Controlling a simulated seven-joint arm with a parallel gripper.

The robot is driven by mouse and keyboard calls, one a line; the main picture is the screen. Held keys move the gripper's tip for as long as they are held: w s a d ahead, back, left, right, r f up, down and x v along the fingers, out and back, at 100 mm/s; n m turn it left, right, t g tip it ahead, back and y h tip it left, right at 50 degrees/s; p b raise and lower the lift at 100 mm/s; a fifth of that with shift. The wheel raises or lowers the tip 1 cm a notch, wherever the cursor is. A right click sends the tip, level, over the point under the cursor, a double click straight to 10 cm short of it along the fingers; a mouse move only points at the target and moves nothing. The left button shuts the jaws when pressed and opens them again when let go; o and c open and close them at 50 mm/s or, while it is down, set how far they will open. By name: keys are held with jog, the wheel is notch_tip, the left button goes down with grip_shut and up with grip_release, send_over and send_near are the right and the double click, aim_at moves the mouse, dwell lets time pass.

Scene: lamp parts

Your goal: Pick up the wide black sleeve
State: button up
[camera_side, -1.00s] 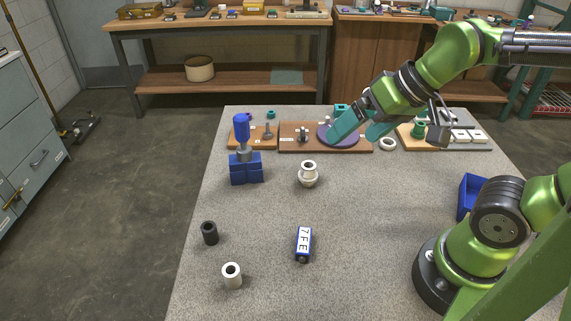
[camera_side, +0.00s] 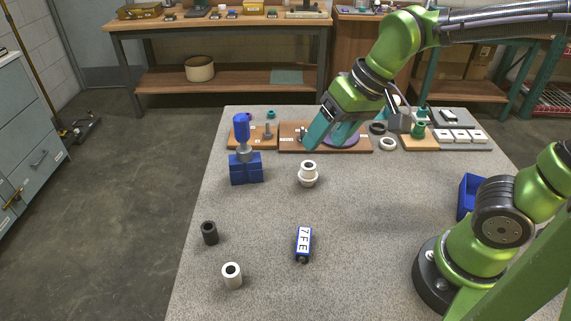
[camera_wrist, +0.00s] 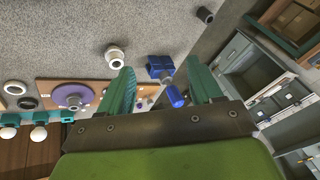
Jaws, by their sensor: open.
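A black hollow cylinder, the likely wide black sleeve (camera_side: 210,233), stands upright on the left of the grey table. In the wrist view this black sleeve (camera_wrist: 205,14) is at the top, beyond the fingers. My gripper (camera_side: 324,143) is open and empty, high over the back of the table, well apart from the sleeve. In the wrist view the teal fingers of my gripper (camera_wrist: 160,72) are spread apart. A low black ring (camera_side: 377,127) lies at the back right, behind the white ring.
A white sleeve (camera_side: 232,276) stands near the black one. A blue block with a blue-handled tool (camera_side: 246,168), a white stepped part (camera_side: 308,173) and a blue labelled block (camera_side: 303,243) stand on the table. Wooden boards (camera_side: 290,145) line the back.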

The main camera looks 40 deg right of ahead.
jog(key=w+a+f+g, duration=0.2)
jog(key=w+a+g, duration=0.1)
jog(key=w+a, duration=0.45)
jog(key=m+g+h, duration=0.1)
jog(key=m+h, duration=0.1)
jog(key=h, duration=0.1)
send_over(208, 227)
notch_tip(208, 227, down, 3)
jog(key=shift+m, duration=0.3)
notch_tip(208, 227, down, 12)
jog(key=shift+s+r, duration=0.1)
jog(key=shift+r, duration=0.1)
jog(key=shift+f, duration=2.8)
jog(key=c, duration=1.1)
